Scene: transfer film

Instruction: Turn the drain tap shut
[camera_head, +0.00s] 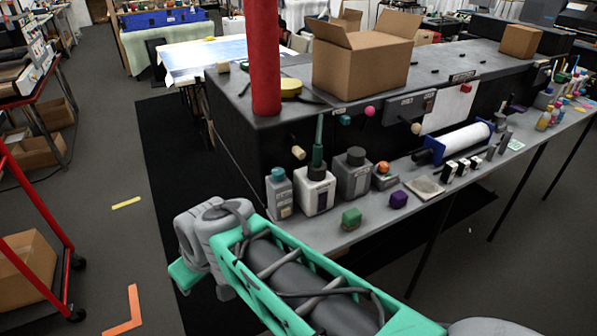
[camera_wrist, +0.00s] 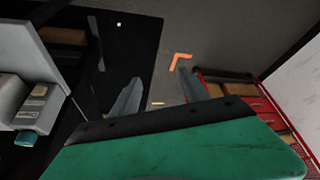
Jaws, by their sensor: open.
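I cannot make out for certain which fitting is the drain tap. Small knobs stick out of the front of the long black machine (camera_head: 238,130) in the head view: a cream knob (camera_head: 298,152) at the left, a teal knob (camera_head: 345,119), a pink knob (camera_head: 369,110) and another cream knob (camera_head: 416,128). My gripper (camera_wrist: 158,88) is open and empty in the wrist view, its two grey fingers apart over the floor. In the head view my arm reaches to the lower left, and the fingers are hidden there. My gripper is off the machine's left end, apart from the knobs.
A grey shelf (camera_head: 335,222) along the machine's front holds bottles (camera_head: 317,190), a green block (camera_head: 351,218), a purple block (camera_head: 398,199) and a blue-ended roller (camera_head: 460,142). A red post (camera_head: 264,60) stands at the machine's corner. A red cart (camera_head: 38,205) is at left.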

